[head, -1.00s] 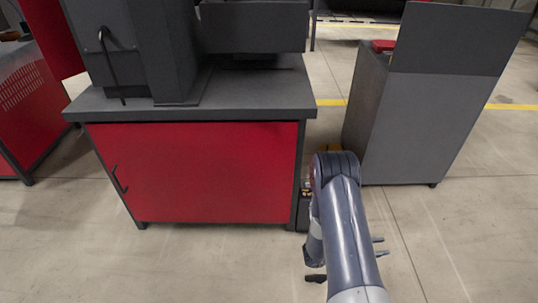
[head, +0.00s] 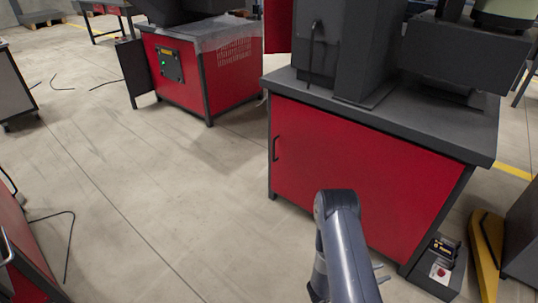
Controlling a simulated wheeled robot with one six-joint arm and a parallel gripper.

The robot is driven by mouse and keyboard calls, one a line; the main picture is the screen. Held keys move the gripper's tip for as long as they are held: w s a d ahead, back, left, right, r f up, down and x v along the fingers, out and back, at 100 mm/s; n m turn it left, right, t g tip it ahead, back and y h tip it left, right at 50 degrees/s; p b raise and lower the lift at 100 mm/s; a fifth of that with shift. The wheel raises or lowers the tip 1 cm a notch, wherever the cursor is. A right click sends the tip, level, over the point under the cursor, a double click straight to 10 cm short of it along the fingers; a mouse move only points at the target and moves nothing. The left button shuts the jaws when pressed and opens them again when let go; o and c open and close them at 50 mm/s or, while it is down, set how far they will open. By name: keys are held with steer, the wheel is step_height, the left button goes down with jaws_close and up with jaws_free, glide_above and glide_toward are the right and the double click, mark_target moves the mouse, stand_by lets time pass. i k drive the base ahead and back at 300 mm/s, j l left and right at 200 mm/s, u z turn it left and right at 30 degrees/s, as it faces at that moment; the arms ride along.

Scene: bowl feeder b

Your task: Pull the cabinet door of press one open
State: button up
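The press cabinet (head: 425,115) stands at the right, with a dark grey top and a red front door (head: 350,175). The door is shut, flush in its dark frame. Its black bar handle (head: 276,148) is upright near the door's left edge. My arm reaches up from the bottom edge, in front of the door's lower part in the picture, and hides some of it. The handle is clear of my arm, up and to its left.
A second red machine (head: 222,85) stands at the back left. Open concrete floor (head: 150,190) lies left of the cabinet, with loose black cables (head: 70,240). A box with a red button (head: 438,272) and a yellow floor piece (head: 486,250) are at the lower right.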

mark_target(401, 186)
steer(key=i+u, duration=0.25)
steer(key=u, duration=0.15)
steer(key=i+l+u, duration=0.15)
steer(key=i+u, duration=0.2)
steer(key=i+l+u, duration=0.15)
steer(key=u, duration=0.25)
steer(key=i+l+u, duration=0.35)
steer(key=i+l, duration=0.2)
steer(key=l, duration=0.15)
steer(key=i+l+u, duration=0.1)
steer(key=i+l, duration=0.15)
steer(key=l, duration=0.15)
